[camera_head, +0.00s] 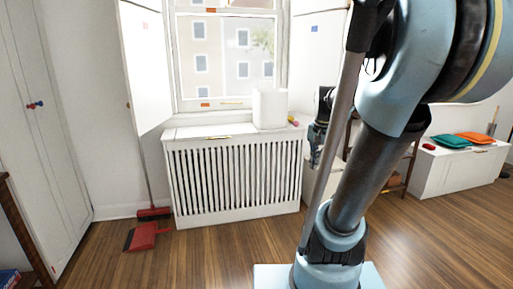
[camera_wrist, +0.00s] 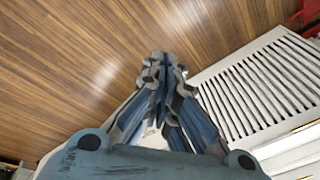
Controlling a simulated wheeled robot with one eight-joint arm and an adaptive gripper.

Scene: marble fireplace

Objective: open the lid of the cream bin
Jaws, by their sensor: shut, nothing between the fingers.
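A pale off-white box (camera_head: 270,109), which may be the cream bin, stands upright at the right end of the radiator cover, below the window. I cannot make out a lid seam on it. My gripper (camera_wrist: 162,62) is shut and empty in the wrist view, with wooden floor behind its fingers. In the head view my gripper (camera_head: 314,150) hangs to the right of the radiator cover, partly hidden by my arm. It is apart from the box, to its right and lower in the picture. The box does not clearly show in the wrist view.
The white slatted radiator cover (camera_head: 235,180) is in front of the window and also in the wrist view (camera_wrist: 262,85). Small coloured items (camera_head: 293,121) lie beside the box. A red dustpan (camera_head: 143,237) lies on the floor. A white bench (camera_head: 458,172) with cushions stands right. Middle floor is clear.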

